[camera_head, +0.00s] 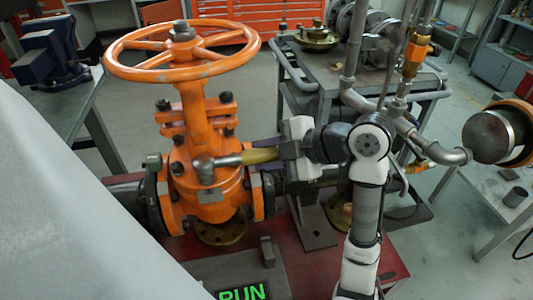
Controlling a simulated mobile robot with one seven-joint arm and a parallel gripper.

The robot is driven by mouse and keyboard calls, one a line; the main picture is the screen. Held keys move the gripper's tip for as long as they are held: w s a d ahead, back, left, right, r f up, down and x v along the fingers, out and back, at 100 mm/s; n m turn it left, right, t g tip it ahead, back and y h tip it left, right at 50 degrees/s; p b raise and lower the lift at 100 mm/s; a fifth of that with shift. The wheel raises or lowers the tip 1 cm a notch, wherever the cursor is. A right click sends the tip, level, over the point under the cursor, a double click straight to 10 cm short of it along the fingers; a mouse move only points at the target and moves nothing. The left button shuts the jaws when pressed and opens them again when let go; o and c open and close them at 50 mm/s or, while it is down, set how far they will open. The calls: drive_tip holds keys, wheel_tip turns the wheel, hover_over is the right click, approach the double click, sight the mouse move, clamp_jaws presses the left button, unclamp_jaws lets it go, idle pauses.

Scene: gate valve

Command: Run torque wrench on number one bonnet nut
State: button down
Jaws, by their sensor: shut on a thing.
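The orange gate valve (205,125) stands upright with its round handwheel (125,62) on top. My gripper (281,153) is to the right of the valve body, shut on the yellow grip of the torque wrench (258,156). The wrench lies about level and points left. Its grey metal head (204,166) is in front of the valve's bonnet. I cannot tell whether the head is seated on a nut, since it hides what is behind it. A grey-green nut (153,160) shows at the bonnet's left. No number marks the number one nut visibly.
A green lit RUN sign (243,292) is at the bottom. Grey pipes with brass fittings (416,55) rise right of the valve. A bench with a blue vise (48,50) is at left, and a cart (345,75) is behind. A pale surface fills the lower left.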

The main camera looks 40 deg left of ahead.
drive_tip(key=shift+r, duration=0.1)
drive_tip(key=shift+r+p, duration=1.5)
drive_tip(key=shift+r, duration=0.6)
drive_tip(key=shift+s+f, duration=0.1)
